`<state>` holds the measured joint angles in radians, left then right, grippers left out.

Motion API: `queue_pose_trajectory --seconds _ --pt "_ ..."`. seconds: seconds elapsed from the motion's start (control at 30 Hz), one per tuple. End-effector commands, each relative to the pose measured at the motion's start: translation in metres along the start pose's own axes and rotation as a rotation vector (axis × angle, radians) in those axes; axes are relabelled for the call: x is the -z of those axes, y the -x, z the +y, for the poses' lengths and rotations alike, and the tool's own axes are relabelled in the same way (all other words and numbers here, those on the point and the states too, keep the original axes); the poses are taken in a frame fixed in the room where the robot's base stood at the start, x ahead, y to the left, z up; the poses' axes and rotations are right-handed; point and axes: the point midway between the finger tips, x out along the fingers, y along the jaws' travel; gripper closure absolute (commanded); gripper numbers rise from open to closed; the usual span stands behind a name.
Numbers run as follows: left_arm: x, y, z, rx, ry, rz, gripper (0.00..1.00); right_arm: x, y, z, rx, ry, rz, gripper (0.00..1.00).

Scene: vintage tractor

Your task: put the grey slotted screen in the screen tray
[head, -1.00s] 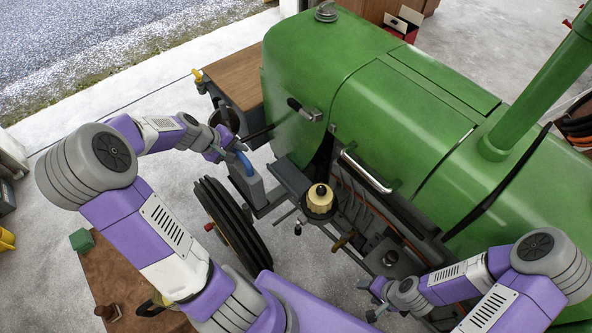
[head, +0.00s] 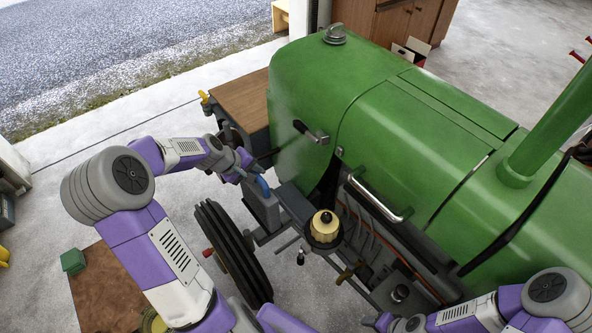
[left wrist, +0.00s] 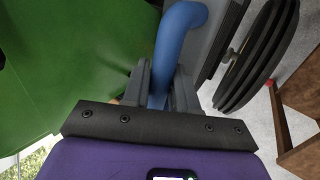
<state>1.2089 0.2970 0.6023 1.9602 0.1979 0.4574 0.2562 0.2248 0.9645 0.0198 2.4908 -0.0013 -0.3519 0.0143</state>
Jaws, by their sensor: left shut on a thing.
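My left gripper (head: 245,177) is at the front of the tractor, by a blue curved piece (head: 263,185) at the top of a grey upright box or panel (head: 264,207). In the left wrist view my left gripper (left wrist: 161,85) is shut on the blue piece (left wrist: 176,45), with one finger on each side. I cannot make out any slots on the grey part. I cannot pick out the grey slotted screen or the screen tray for sure. My right gripper (head: 378,322) is at the bottom edge, partly cut off, and its jaws cannot be made out.
The green tractor (head: 390,130) fills the right half. A black ribbed wheel (head: 232,250) stands below the left gripper. A brown-topped table (head: 108,285) with a green block (head: 73,261) is at lower left. A wooden-topped grey unit (head: 240,100) stands behind the left arm.

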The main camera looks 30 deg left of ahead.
Motion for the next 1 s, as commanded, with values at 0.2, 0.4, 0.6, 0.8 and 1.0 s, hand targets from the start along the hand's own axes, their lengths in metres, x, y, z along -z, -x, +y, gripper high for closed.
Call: queue_pose_trajectory --seconds 0.2,0.4,0.6,0.8,1.0 --pt "-0.001 -0.025 0.041 -0.005 -0.008 -0.001 1.0 0.0 0.002 -0.001 0.0 0.0 0.0 0.43" --pt "-0.001 -0.049 0.077 -0.005 -0.005 -0.001 1.0 0.0 0.006 -0.002 0.0 0.0 0.0 0.43" --pt "-0.001 -0.067 0.104 -0.003 -0.004 0.001 1.0 0.0 0.009 -0.003 0.0 0.0 0.0 0.43" --pt "0.0 -0.078 0.12 -0.003 -0.002 0.002 1.0 0.0 0.01 -0.004 0.0 0.0 0.0 0.43" --pt "0.0 -0.086 0.129 -0.002 0.0 0.002 1.0 0.0 0.012 -0.004 0.0 0.0 0.0 0.43"
